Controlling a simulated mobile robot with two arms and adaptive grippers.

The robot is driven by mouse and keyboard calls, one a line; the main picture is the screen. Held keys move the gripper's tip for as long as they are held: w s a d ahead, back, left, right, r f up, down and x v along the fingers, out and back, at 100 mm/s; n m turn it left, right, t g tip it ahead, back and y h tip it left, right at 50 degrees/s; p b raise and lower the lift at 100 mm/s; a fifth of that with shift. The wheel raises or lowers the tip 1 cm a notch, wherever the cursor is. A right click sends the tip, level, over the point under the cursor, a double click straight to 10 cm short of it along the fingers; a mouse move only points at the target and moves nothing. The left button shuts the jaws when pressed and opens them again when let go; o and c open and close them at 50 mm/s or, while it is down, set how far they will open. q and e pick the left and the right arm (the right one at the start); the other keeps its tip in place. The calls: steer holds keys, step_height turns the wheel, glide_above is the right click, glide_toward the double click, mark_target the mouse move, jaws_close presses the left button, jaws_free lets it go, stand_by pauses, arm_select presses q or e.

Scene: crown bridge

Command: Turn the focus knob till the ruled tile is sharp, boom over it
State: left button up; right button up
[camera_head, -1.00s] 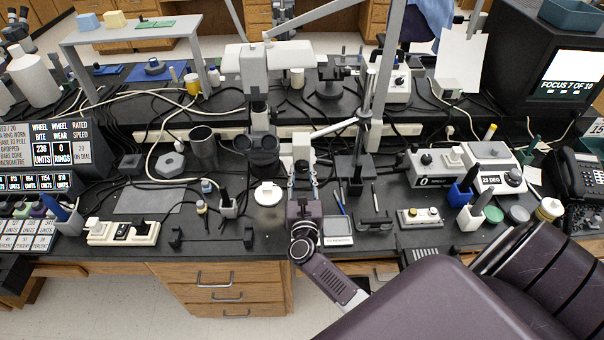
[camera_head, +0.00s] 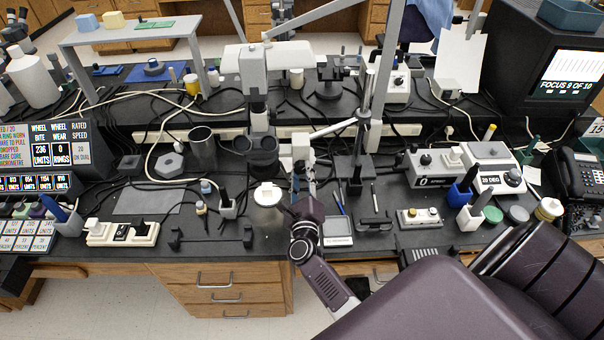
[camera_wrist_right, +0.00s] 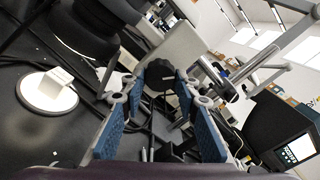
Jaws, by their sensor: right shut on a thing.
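The microscope head (camera_head: 262,145) hangs from its boom (camera_head: 254,60), just behind the white round base (camera_head: 268,194) in the head view. A small pale block, likely the ruled tile (camera_wrist_right: 57,82), is on that base in the right wrist view; its lines are too small to read. My right gripper (camera_head: 302,176) is shut on the focus knob beside the microscope head. The black focus knob (camera_wrist_right: 158,74) shows between the blue finger pads in the right wrist view. The monitor (camera_head: 570,80) reads FOCUS 9 OF 10. My left gripper is not in view.
A dark post stand (camera_head: 355,170) is right of my right gripper. A metal cup (camera_head: 203,148) and a hexagonal block (camera_head: 170,165) are left of the microscope. A control box (camera_head: 432,165) is farther right. Cables cross the bench.

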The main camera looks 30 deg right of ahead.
steer(key=shift+n, duration=2)
steer(key=o, duration=1.1)
steer(key=shift+s+a, duration=0.15)
steer(key=v, duration=0.7)
